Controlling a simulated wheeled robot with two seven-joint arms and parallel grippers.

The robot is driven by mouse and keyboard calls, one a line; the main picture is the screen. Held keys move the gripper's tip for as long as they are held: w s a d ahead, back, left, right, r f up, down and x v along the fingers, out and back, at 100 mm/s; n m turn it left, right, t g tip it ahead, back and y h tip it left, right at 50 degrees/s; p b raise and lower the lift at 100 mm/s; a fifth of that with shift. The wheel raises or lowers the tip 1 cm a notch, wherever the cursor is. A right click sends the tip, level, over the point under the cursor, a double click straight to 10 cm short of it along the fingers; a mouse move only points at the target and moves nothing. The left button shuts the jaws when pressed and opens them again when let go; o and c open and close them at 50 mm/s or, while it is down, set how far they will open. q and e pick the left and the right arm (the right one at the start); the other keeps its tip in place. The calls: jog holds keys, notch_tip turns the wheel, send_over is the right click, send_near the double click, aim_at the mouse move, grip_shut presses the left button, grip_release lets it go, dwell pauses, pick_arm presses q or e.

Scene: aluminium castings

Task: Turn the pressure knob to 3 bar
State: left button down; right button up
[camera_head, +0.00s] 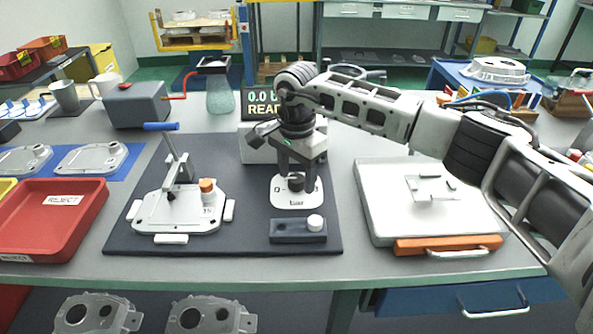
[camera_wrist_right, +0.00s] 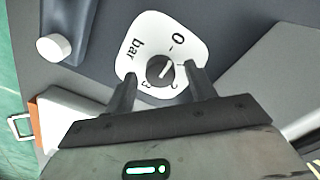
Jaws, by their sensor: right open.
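The pressure knob (camera_wrist_right: 160,70) is a dark round knob on a white dial plate (camera_wrist_right: 150,38) marked "bar" and a scale from 0 to 3. Its light pointer line seems to lean toward the 0 side. In the right wrist view the open fingers of my right gripper (camera_wrist_right: 161,74) stand on either side of the knob, with visible gaps. Contact cannot be told. A display (camera_head: 262,104) behind reads "0.0" and "READ", partly hidden by my arm. My left gripper is not in view.
A clamp fixture (camera_head: 180,212) with a white plate stands left of the dial. A grey block with a white button (camera_head: 315,222) lies in front. A pale case with an orange edge (camera_head: 385,215) is at right, a red reject tray (camera_head: 60,215) at left.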

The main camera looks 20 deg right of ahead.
jog(key=c, duration=1)
jog(key=shift+o, duration=0.2)
